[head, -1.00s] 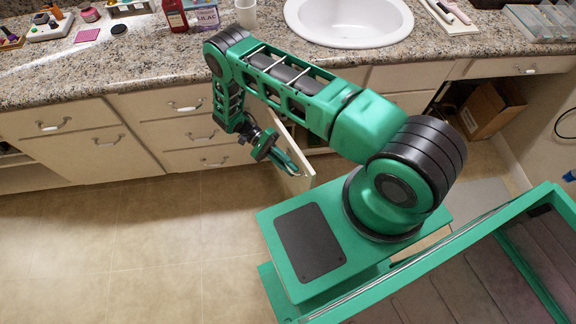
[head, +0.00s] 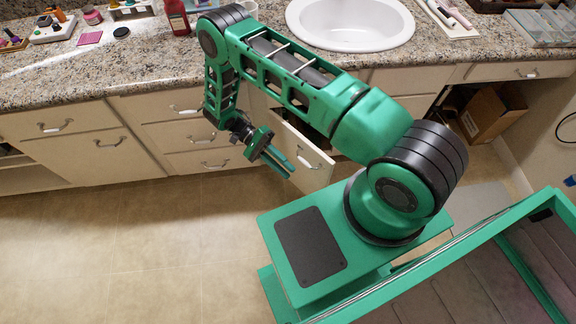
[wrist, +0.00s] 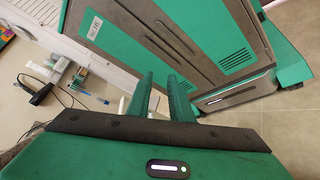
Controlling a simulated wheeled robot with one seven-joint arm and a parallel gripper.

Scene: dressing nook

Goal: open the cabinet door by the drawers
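The cabinet door (head: 300,146) below the sink, right of the drawers (head: 200,135), stands partly open. It is hinged on its left side, and its front face turns toward the left. Its pale handle (head: 308,163) sits near the free edge. My gripper (head: 281,167) is in front of that face, left of the handle, with a small gap to it. Its two green fingers are apart, and nothing is seen held. In the wrist view the fingers (wrist: 162,96) are also apart, with a small pale shape behind them that I cannot name.
The granite counter (head: 130,67) with the sink (head: 350,22) runs above the cabinets. A cardboard box (head: 492,113) stands in the open space at the right. The floor (head: 130,235) at the front left is clear. My base is close on the door's right.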

